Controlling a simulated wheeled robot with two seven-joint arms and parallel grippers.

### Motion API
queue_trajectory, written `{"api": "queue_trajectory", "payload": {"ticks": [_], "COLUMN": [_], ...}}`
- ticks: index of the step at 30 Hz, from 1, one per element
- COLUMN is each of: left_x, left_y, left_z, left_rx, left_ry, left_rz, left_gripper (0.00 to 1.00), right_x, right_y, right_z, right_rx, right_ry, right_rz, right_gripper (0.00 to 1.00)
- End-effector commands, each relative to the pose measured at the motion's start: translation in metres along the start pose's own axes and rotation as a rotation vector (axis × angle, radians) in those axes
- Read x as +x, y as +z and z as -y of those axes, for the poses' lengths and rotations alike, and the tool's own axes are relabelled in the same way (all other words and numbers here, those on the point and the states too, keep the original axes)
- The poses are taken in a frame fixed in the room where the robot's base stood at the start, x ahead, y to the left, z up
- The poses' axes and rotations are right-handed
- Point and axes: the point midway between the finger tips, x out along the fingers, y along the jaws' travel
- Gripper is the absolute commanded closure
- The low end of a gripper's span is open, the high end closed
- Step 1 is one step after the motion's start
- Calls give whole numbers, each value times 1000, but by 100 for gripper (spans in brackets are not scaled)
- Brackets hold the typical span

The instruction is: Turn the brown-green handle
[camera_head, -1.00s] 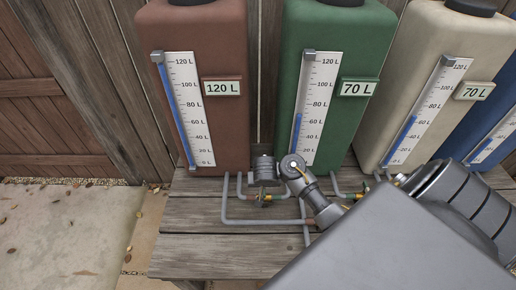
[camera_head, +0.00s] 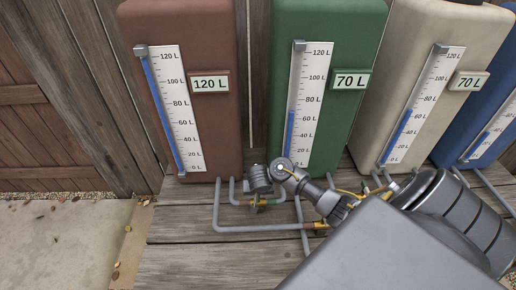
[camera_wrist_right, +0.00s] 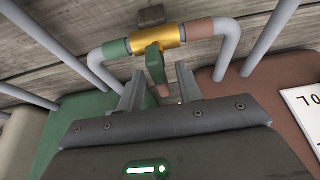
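The brown-green handle (camera_wrist_right: 156,66) is a short lever, green above and brown at its tip, on a brass valve (camera_wrist_right: 158,37) in the right wrist view. The pipe has a green band (camera_wrist_right: 117,48) on one side and a brown band (camera_wrist_right: 200,28) on the other. My right gripper (camera_wrist_right: 159,72) is open, with one finger on each side of the handle and visible gaps to it. In the head view my right arm reaches from the right to this valve, below the brown tank (camera_head: 190,110) and green tank (camera_head: 340,110). My left gripper is out of view.
Grey pipes (camera_head: 262,228) run over the wooden planks (camera_head: 210,262) around the valve. Another brass valve (camera_head: 321,228) lies close by my arm. A beige tank (camera_head: 418,60) and a blue tank (camera_head: 500,110) stand to the right.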

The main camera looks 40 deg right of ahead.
Motion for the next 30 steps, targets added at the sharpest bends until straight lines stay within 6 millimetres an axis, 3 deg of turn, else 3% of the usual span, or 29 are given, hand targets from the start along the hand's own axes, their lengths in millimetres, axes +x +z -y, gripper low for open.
{"api": "queue_trajectory", "payload": {"ticks": [8, 16, 30], "left_x": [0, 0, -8], "left_y": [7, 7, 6], "left_z": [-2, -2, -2], "left_rx": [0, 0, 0], "left_ry": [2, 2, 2], "left_rz": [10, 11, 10], "left_gripper": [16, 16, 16], "right_x": [1, 1, -1], "right_y": [0, 0, 0], "right_z": [0, 0, 0], "right_rx": [0, -1, -84], "right_ry": [0, 0, -34], "right_rz": [0, 0, 1], "right_gripper": [64, 100, 100]}}
